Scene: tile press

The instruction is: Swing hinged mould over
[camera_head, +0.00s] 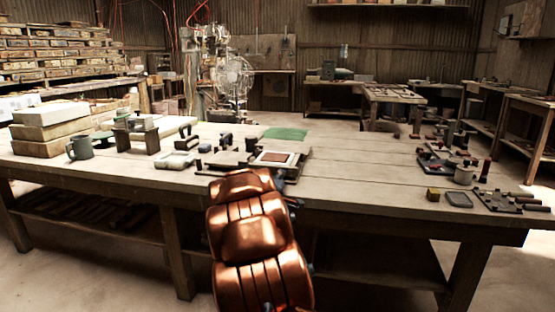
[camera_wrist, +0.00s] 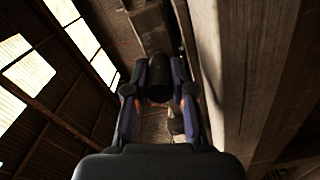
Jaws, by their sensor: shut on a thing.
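The mould (camera_head: 277,157) lies near the front edge of the wooden table in the head view, a pale frame around a reddish-brown square. Dark parts lie just to its left. My gripper (camera_wrist: 160,82) shows in the wrist view, its two fingers shut on a dark round handle (camera_wrist: 158,93). The handle's link to the mould is hidden. In the head view my copper-coloured arm covers most of the gripper, which is at the table's front edge, just in front of the mould.
The table (camera_head: 360,170) has clear boards right of the mould. A green cloth (camera_head: 285,134) lies behind it. A yellow block (camera_head: 433,194) and several tools are at right.

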